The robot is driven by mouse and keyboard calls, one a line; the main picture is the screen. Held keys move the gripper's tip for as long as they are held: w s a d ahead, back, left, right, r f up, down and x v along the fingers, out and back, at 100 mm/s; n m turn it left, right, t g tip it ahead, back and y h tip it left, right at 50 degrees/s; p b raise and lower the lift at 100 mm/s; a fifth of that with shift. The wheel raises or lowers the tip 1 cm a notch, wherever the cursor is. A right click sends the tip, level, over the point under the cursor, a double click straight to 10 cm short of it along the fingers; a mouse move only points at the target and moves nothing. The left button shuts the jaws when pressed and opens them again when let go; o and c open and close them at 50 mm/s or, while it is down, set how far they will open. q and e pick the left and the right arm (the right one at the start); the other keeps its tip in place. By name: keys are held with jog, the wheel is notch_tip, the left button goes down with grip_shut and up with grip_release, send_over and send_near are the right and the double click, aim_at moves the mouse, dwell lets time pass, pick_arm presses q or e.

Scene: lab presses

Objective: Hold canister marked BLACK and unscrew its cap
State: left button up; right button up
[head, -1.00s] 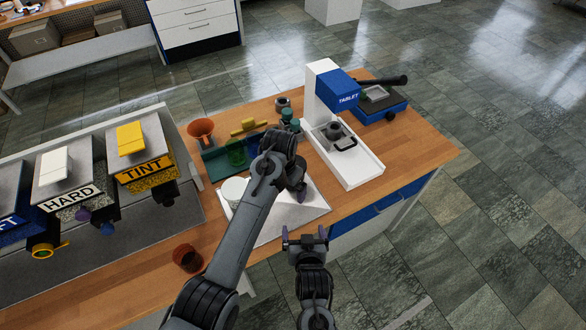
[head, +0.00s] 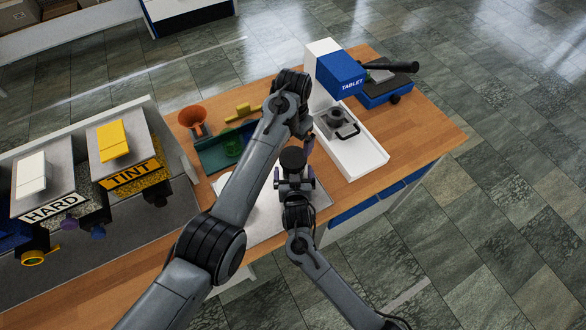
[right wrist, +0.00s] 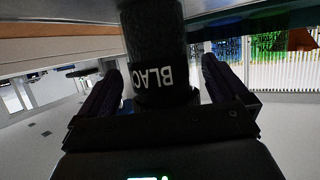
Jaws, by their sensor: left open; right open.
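The dark canister (right wrist: 157,75) stands between the fingers of my right gripper in the right wrist view. Its white lettering "BLAC" shows upside down, with the last letter out of sight. Its round dark top (head: 293,159) shows in the head view. My right gripper (head: 294,184) is open around the canister, and in the right wrist view gaps show between the fingers and its sides. My left gripper (head: 306,143) is open, just above and beside the canister's top. Its hand and forearm partly hide it.
The white stand with the blue TABLET press (head: 342,78) is close on the right. A green tray (head: 215,160) and an orange funnel (head: 192,118) are to the left. The TINT (head: 130,175) and HARD (head: 50,207) dispensers stand further left. Bare wood (head: 425,140) lies at the right.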

jog(key=shift+x, duration=1.45)
